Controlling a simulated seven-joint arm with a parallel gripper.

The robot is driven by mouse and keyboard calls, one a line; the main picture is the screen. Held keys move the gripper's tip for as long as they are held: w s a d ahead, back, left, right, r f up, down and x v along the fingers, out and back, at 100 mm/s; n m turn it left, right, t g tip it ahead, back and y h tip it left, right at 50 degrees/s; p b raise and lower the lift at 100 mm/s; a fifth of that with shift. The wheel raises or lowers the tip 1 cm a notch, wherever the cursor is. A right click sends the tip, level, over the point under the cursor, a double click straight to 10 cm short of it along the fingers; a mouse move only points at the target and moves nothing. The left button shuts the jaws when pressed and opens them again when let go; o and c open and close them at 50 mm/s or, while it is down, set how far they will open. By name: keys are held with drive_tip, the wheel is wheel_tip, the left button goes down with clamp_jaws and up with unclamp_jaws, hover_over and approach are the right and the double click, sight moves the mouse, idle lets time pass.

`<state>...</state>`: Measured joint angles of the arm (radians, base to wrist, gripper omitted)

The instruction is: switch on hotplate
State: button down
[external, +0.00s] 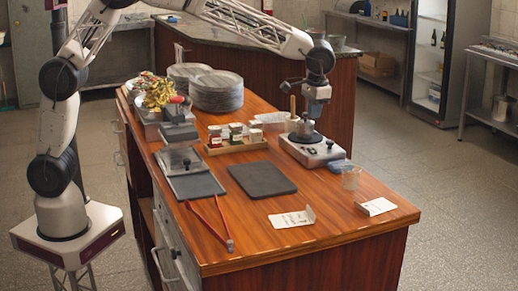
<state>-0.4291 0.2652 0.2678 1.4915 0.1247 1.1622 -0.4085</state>
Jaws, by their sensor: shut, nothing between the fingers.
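The hotplate (322,152) is a pale, low box with a dark round top, near the right edge of the wooden counter. Dark knobs show on its front face; their setting is too small to read. My gripper (313,115) points down above the hotplate, close to the pot. It looks empty, with its fingers together. The fingertips are small and dark, so whether they touch the pot cannot be told.
A dark board (262,179) and folded cards (292,218) lie in front. Stacked plates (216,95) are behind.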

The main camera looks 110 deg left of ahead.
sight(312, 150)
drive_tip(key=f, duration=0.7)
drive_tip(key=s+a+f, duration=0.1)
drive_tip(key=f, duration=0.3)
drive_tip(key=shift+f, duration=0.15)
idle(0.4)
drive_tip(key=shift+w+d, duration=0.1)
drive_tip(key=shift+w, duration=0.05)
drive_tip(key=shift+w+d+r, duration=0.25)
drive_tip(key=shift+w+d, duration=0.15)
idle(0.5)
wheel_tip(312, 150, up, 14)
drive_tip(key=w+d, duration=0.1)
idle(0.6)
